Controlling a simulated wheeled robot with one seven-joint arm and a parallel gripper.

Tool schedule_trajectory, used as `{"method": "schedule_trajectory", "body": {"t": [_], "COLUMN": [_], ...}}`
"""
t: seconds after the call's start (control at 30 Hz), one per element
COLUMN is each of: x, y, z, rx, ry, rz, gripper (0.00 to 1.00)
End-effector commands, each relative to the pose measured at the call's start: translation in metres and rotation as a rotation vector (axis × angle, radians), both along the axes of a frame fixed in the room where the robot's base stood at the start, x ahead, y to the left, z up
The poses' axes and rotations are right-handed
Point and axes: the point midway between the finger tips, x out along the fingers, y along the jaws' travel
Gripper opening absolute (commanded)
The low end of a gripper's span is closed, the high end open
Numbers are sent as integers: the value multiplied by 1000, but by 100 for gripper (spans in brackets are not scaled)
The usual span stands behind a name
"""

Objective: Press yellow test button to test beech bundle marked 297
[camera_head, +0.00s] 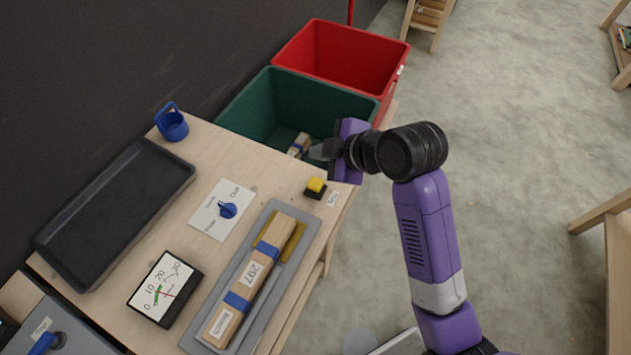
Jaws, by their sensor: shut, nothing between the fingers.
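The yellow test button (316,185) sits on a small black base near the right edge of the wooden table, with a small white label beside it. The beech bundle marked 297 (262,262), bound with blue bands, lies in a grey tray-like fixture (305,226) with a yellow patch beside it. A meter (165,289) with a white dial and a red needle stands left of the fixture. My gripper (318,152) is shut and empty, above and beyond the button, near the green bin's front edge. It appears apart from the button.
A white card with a blue knob (228,210) lies mid-table. A black tray (115,212) and a blue holder (171,124) are at the left. A green bin (262,98) holding a wooden bundle (299,145) and a red bin (345,52) stand behind.

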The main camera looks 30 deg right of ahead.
Motion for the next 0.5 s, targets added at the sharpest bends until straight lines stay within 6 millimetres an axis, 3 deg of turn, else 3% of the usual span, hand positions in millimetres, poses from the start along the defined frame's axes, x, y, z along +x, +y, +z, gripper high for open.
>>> {"method": "schedule_trajectory", "body": {"t": [0.27,0.5], "x": [0,0], "y": [0,0], "z": [-4,-26], "rx": [0,1], "ry": [-1,0], "rz": [-1,-2], "gripper": [0,0]}}
